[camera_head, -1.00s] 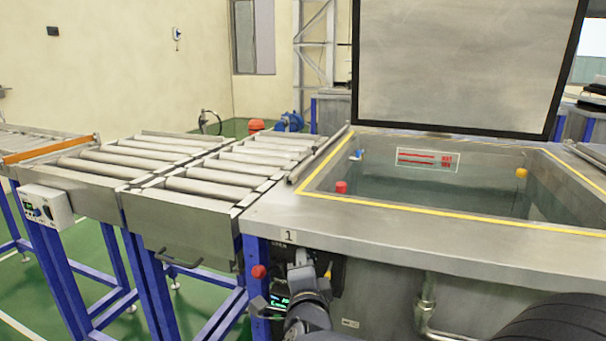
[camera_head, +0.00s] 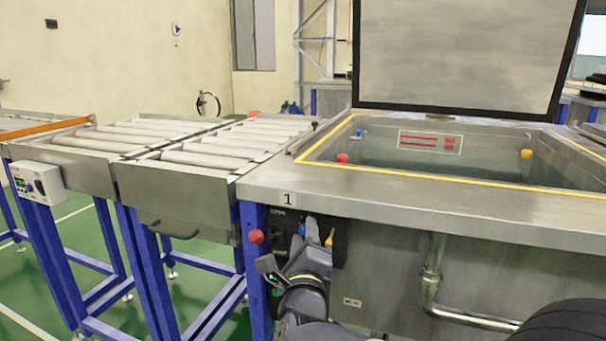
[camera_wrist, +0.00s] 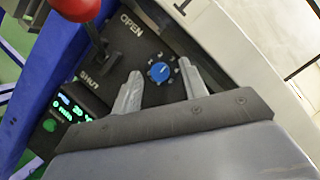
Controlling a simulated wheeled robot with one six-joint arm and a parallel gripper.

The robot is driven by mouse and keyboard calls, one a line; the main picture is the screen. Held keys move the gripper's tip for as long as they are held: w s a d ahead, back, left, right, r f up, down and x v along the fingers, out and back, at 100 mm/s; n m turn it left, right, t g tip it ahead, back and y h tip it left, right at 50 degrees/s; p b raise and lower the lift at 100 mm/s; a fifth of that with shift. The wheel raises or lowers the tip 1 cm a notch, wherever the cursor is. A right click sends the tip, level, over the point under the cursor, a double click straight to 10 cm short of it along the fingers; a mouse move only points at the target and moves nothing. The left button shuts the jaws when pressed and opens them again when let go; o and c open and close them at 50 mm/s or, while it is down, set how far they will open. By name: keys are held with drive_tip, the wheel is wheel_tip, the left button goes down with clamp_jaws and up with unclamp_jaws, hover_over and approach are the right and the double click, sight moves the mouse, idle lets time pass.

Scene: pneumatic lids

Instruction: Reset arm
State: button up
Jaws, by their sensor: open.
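My gripper (camera_wrist: 160,70) is open and empty in the wrist view, its two fingers apart in front of the control panel. A blue knob (camera_wrist: 159,72) shows between the fingertips; I cannot tell the distance to it. A lever with a red ball (camera_wrist: 76,8) stands at the upper left, between the OPEN and SHUT labels. A lit green display (camera_wrist: 72,108) is at the lower left. In the head view my arm (camera_head: 303,290) is low in front of the panel (camera_head: 338,240), covering part of it. The red ball (camera_head: 256,237) shows at the panel's left.
The tank (camera_head: 440,215), marked 1, has its lid (camera_head: 460,55) raised. A roller conveyor (camera_head: 190,158) with a drawer-like handle (camera_head: 173,232) adjoins on the left. Blue legs (camera_head: 258,275) stand near my arm. A pipe (camera_head: 432,270) runs down the tank front.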

drive_tip(key=shift+m+t+h, duration=0.4)
drive_tip(key=shift+m+h, duration=0.1)
drive_tip(key=shift+m, duration=0.8)
drive_tip(key=shift+f, duration=0.1)
